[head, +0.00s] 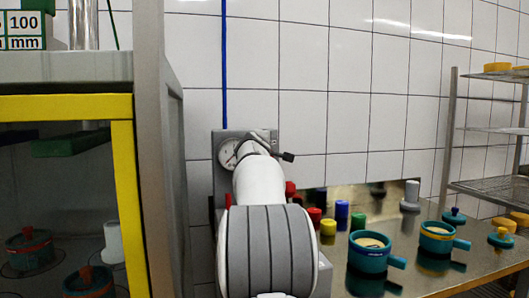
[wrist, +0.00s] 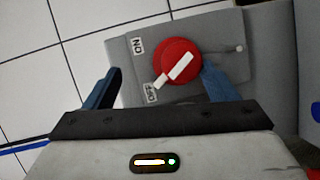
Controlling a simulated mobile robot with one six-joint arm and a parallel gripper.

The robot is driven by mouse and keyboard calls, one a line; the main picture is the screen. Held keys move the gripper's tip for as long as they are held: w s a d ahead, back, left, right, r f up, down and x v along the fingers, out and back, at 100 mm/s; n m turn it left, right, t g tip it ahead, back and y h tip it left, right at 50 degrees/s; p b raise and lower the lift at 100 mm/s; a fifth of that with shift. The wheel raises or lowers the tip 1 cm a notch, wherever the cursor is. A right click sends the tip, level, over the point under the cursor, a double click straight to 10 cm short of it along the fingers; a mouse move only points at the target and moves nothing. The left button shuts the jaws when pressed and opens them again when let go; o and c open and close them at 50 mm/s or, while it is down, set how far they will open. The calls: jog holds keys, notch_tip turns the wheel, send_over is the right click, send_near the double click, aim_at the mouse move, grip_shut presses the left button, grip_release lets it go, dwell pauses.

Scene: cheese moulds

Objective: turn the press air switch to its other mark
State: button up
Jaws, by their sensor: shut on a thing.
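The press air switch (wrist: 170,56) is a round red knob with a white bar across it, on a grey plate (wrist: 122,58) in the wrist view. One end of the bar points to the OFF label (wrist: 150,94); the ON label (wrist: 137,45) is further up the plate. My gripper (wrist: 160,69) has its blue fingers on either side of the knob and is shut on it. The right finger overlaps the knob's edge. In the head view my arm hides the knob and my fingers; part of the grey panel (head: 219,181) shows.
A yellow-framed cabinet (head: 126,180) stands close on the left. A metal table (head: 427,270) at right holds teal moulds (head: 369,260) and several coloured cylinders. A wire rack (head: 487,187) stands at far right.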

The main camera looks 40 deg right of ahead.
jog(key=shift+s+a+r+b, duration=0.3)
jog(key=shift+s+a+r, duration=0.3)
jog(key=shift+s+r, duration=0.15)
jog(key=shift+c, duration=0.2)
jog(key=shift+f+b+v, duration=0.15)
jog(key=shift+b+v, duration=0.25)
jog(key=shift+v, duration=0.6)
jog(key=shift+f+b+v, duration=0.2)
jog(key=shift+b+v, duration=0.15)
jog(key=shift+v, duration=0.6)
jog(key=shift+f+b+v, duration=0.15)
jog(key=shift+b+v, duration=0.25)
jog(key=shift+v, duration=0.6)
jog(key=shift+s, duration=0.15)
